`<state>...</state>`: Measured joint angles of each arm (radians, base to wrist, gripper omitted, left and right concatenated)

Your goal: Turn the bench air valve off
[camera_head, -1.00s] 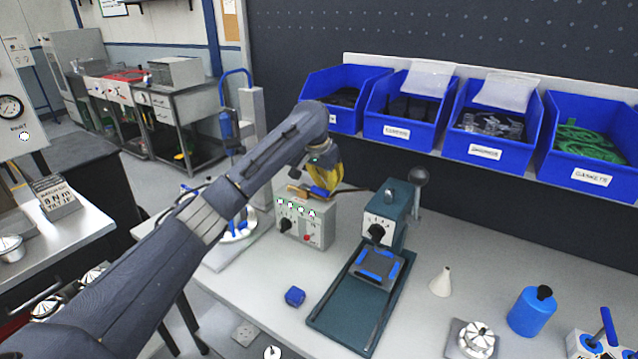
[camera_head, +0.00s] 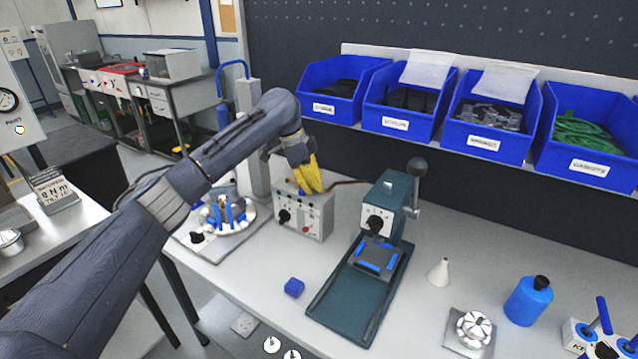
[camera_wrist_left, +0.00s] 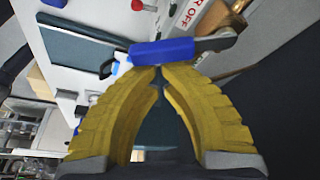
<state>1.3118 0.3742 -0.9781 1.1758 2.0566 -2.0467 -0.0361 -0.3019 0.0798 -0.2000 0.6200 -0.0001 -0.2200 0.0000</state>
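The valve's blue handle grip (camera_wrist_left: 160,52) with its grey metal lever (camera_wrist_left: 217,40) lies across the left wrist view, beside a label reading OFF (camera_wrist_left: 178,14). My left gripper (camera_wrist_left: 158,70) has its yellow fingertips together just short of the blue grip, touching or very close to it. Nothing shows between the fingers. In the head view the left gripper (camera_head: 317,188) points down behind the grey control box (camera_head: 304,217), and it hides most of the valve there. My right gripper is not in view.
A green press (camera_head: 385,215) with a ball-ended lever stands right of the control box. A round fixture (camera_head: 228,216) is to its left. Blue bins (camera_head: 405,122) line the back shelf.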

